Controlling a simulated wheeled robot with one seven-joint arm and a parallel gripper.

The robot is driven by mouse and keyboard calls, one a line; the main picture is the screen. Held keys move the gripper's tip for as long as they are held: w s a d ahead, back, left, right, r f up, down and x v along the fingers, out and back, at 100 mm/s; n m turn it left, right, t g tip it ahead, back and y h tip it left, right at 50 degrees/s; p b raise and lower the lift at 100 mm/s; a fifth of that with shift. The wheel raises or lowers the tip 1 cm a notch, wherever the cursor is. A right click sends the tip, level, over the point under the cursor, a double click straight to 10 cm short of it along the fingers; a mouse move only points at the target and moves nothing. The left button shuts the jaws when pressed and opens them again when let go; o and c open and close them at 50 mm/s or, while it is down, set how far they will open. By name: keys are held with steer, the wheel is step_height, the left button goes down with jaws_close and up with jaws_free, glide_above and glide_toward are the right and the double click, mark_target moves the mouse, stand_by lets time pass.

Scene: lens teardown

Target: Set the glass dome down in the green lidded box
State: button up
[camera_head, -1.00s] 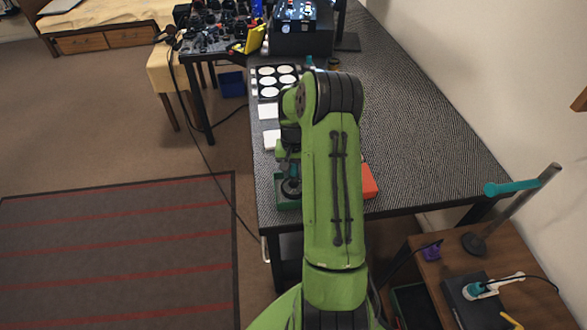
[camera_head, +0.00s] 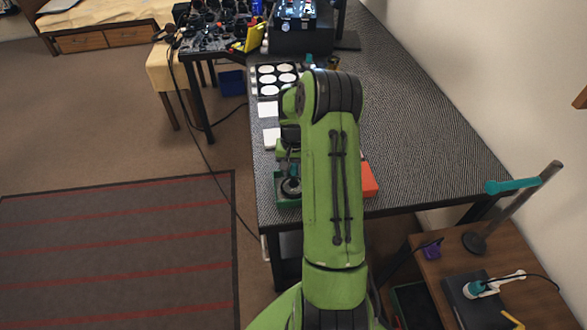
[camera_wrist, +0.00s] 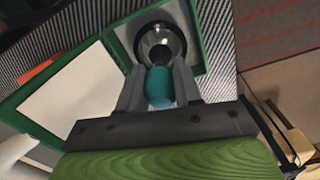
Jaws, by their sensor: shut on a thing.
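In the wrist view, my gripper (camera_wrist: 158,88) is shut on a teal rounded handle (camera_wrist: 158,86). A flat white panel in a green frame (camera_wrist: 72,92), seemingly the open lid, lies to the left. In the head view the green box (camera_head: 283,203) is at the table's near left edge, partly behind my arm.
The patterned table (camera_head: 430,150) is clear to the right of my arm. A red-orange block (camera_head: 369,180) lies close beside the arm. White pads (camera_head: 271,138) and a tray of white discs (camera_head: 278,80) lie farther up the left side.

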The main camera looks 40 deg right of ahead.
steer(key=shift+s+f+b, duration=0.1)
steer(key=shift+f+b, duration=0.25)
steer(key=shift+f, duration=0.15)
stand_by(1.3)
steer(key=shift+r, duration=0.1)
steer(key=shift+r+p, duration=3.65)
steer(key=shift+r, duration=1.4)
steer(key=shift+f, duration=0.1)
steer(key=w+a+f+n, duration=0.1)
steer(key=a, duration=0.3)
steer(key=w+a+f+n, duration=0.1)
steer(key=a, duration=0.2)
steer(key=w+a+f+n, duration=0.1)
steer(key=a+f+n, duration=0.1)
steer(key=a, duration=0.2)
steer(key=shift+w+a, duration=0.3)
steer(key=shift+a, duration=0.05)
steer(key=a+f+n, duration=0.2)
steer(key=a, duration=0.5)
steer(key=s+a+f+n, duration=0.1)
steer(key=a+f+n, duration=0.1)
steer(key=a, duration=0.5)
steer(key=shift+s+f+n, duration=0.15)
steer(key=shift+f+n, duration=0.1)
steer(key=shift+n, duration=0.35)
